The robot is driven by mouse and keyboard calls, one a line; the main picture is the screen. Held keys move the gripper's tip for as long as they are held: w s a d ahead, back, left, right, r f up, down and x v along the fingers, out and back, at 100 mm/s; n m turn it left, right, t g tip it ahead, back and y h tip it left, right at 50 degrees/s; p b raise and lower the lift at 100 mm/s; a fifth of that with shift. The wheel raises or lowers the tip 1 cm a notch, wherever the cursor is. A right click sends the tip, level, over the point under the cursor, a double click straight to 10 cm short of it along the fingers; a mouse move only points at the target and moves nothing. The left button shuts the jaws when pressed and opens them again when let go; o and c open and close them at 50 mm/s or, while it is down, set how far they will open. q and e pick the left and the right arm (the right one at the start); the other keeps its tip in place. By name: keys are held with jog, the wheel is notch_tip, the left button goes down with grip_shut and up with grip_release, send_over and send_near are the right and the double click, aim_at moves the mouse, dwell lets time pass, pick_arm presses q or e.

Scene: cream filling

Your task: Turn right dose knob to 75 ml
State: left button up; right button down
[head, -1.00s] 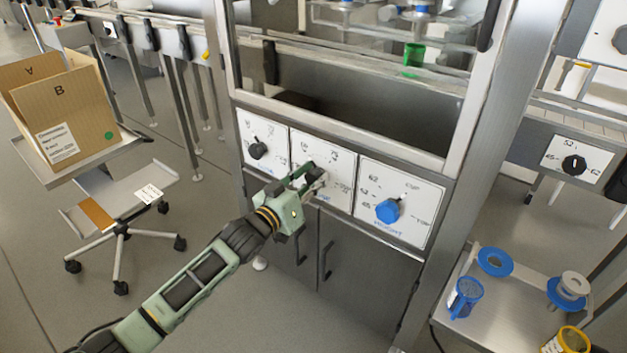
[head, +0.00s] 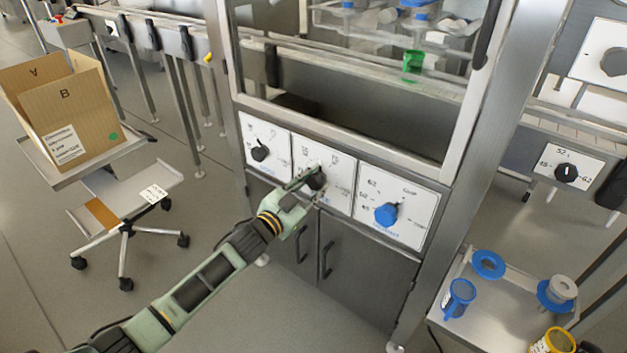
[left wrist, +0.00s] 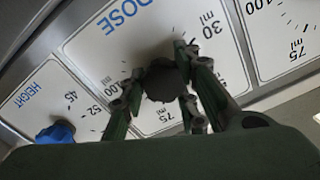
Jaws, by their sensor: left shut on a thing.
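The right dose knob (head: 317,181) is black and sits on the middle white panel (head: 338,194) of the machine front. My left gripper (head: 305,182) is at this panel, shut on the knob. In the left wrist view the knob (left wrist: 161,82) lies between the two green fingers of the gripper (left wrist: 158,68), one on each side. The panel appears turned over there, with DOSE, 30 ml, 75 ml and 100 marks around the knob. The fingers partly cover the dial, and I cannot tell which mark the knob points to. My right gripper is not in view.
A left dose panel with a black knob (head: 260,152) and a right panel with a blue height knob (head: 386,214) flank the middle one. A window frame (head: 350,140) runs above. A cart (head: 490,318) with blue parts stands right, a box (head: 75,110) left.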

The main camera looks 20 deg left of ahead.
pick_arm(q)
jog(key=m, duration=0.3)
jog(key=shift+s+d+f+m, duration=0.15)
jog(key=shift+d+f+m, duration=0.15)
jog(key=shift+f+m+p, duration=0.2)
jog(key=shift+m+p, duration=0.15)
jog(key=shift+m, duration=1.25)
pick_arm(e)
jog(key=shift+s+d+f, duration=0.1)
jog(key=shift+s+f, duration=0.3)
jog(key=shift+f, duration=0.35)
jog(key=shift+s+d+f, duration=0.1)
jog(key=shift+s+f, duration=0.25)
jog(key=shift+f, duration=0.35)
pick_arm(q)
jog(key=shift+a, duration=0.1)
jog(key=o, duration=1)
jog(key=shift+r, duration=0.1)
jog(key=shift+a+r, duration=0.1)
jog(key=shift+r, duration=0.05)
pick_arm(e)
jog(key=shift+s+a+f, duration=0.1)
pick_arm(q)
jog(key=v, duration=1.1)
jog(key=shift+s+a, duration=0.15)
jog(key=shift+s, duration=0.25)
